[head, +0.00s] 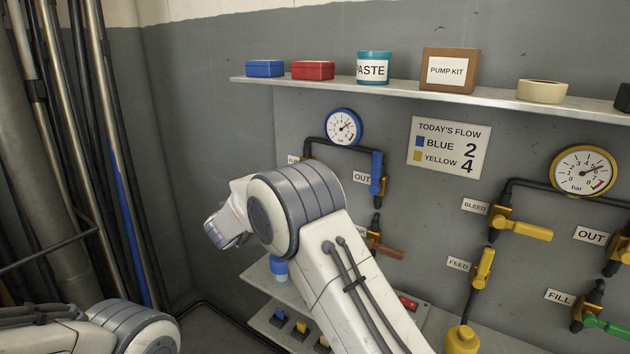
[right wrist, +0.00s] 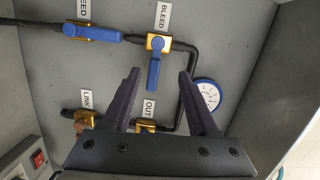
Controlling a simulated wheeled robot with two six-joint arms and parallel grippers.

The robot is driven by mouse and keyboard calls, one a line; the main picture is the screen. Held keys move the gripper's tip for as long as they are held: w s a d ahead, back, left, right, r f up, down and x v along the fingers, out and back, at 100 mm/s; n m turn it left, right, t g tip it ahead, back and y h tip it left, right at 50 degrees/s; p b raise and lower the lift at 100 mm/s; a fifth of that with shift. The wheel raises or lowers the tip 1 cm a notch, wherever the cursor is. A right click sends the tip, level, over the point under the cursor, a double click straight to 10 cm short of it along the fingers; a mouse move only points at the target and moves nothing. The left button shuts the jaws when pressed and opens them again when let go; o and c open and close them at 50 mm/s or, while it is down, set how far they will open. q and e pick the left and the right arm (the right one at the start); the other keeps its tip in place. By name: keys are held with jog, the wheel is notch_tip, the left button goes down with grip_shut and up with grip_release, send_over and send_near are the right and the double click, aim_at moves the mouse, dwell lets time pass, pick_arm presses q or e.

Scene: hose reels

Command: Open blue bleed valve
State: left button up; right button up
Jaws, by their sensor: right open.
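In the right wrist view the blue bleed valve (right wrist: 154,72) has a brass body under a BLEED label (right wrist: 164,16). Its blue handle lies across the black pipe. My right gripper (right wrist: 160,73) is open and empty, with its dark fingertips on either side of the handle in the picture. I cannot tell how far the fingers are from it. In the head view my right arm hides this valve and my right fingers. My left arm shows only at the bottom left; its gripper is out of view.
A blue gauge (head: 343,127) and a blue OUT valve (head: 377,172) are beside my right arm. A FEED valve (right wrist: 92,33) has its handle along the pipe. Yellow valves (head: 525,230) are at the right. A shelf (head: 400,88) juts out above. Poles stand at the left.

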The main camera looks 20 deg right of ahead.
jog(key=w+d+f+m+g+h+p, duration=0.1)
jog(key=w+d, duration=0.4)
jog(key=d, duration=0.6)
jog(key=shift+d+m+g+h+p, duration=0.25)
jog(key=shift+m+g+h+p, duration=0.25)
jog(key=shift+m+h+p, duration=0.35)
jog(key=shift+w, duration=0.1)
grip_shut()
jog(key=shift+f, duration=0.1)
